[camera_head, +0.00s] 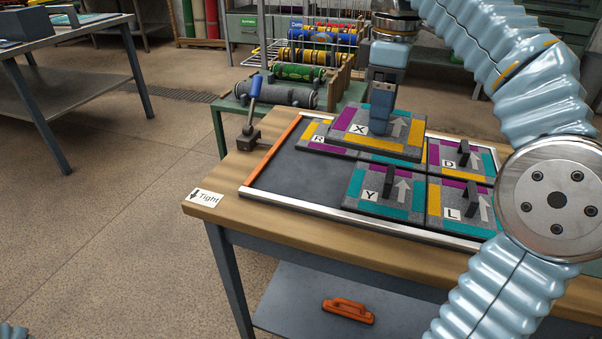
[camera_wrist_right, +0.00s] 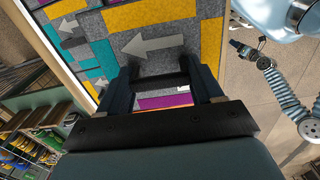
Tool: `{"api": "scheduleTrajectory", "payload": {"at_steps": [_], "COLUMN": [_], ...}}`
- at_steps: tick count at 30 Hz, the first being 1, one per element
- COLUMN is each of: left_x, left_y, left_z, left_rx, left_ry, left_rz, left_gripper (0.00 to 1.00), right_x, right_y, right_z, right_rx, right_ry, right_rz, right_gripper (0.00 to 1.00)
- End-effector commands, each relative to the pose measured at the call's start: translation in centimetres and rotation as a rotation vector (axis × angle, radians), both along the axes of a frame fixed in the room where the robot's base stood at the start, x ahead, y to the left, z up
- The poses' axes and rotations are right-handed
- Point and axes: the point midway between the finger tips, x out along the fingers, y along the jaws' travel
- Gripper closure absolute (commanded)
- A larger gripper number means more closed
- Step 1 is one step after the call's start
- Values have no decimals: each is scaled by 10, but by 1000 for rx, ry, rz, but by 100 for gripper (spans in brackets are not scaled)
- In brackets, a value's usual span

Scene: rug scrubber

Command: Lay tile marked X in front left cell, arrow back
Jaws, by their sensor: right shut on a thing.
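The tile marked X (camera_head: 344,120) is grey with purple, yellow and teal pieces, and its white arrow points to the back. My right gripper (camera_head: 379,122) is shut on its upright handle and holds it level above the tray's back row. In the right wrist view my right gripper's fingers (camera_wrist_right: 166,84) hide much of the handle. The tray (camera_head: 340,212) has a bare dark front left cell (camera_head: 305,178). Tile Y (camera_head: 383,193) lies in the front middle and tile L (camera_head: 462,212) in the front right. My left gripper (camera_wrist_right: 246,48) shows small and unclear in the right wrist view.
Tile R (camera_head: 314,133), partly covered, lies back left, and tile D (camera_head: 468,158) back right. An orange strip (camera_head: 272,151) edges the tray's left side. A label reading Tight (camera_head: 205,197) lies on the bench.

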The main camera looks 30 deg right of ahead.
Motion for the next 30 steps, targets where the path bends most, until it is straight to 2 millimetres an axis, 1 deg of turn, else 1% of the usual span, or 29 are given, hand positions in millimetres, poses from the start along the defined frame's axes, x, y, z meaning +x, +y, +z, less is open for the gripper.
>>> {"api": "scheduleTrajectory", "payload": {"at_steps": [2, 5, 12, 15, 18, 23, 27, 30], "left_x": [0, 0, 0, 0, 0, 0, 0, 0], "left_y": [0, 0, 0, 0, 0, 1, 1, 1], "left_z": [-1, -3, -3, -9, -10, -11, -15, -21], "left_rx": [0, 0, 0, 1, 1, 1, 2, 2], "left_ry": [0, 0, -1, 0, -1, -1, -1, -1], "left_rz": [0, 0, 1, 1, 3, 3, 3, 4], "left_gripper": [50, 50, 50, 50, 50, 50, 50, 50], "right_x": [4, 18, 70, 82, 90, 97, 109, 107], "right_y": [2, 13, 56, 65, 72, 77, 88, 86], "right_z": [-3, -12, -41, -62, -74, -84, -104, -122], "right_rx": [0, -1, -1, -1, 0, 1, 0, 0], "right_ry": [1, 3, 4, 3, 1, 1, 4, 1], "right_rz": [38, 53, 51, 49, 47, 47, 47, 46], "right_gripper": [77, 77, 77, 77, 77, 77, 77, 77]}}
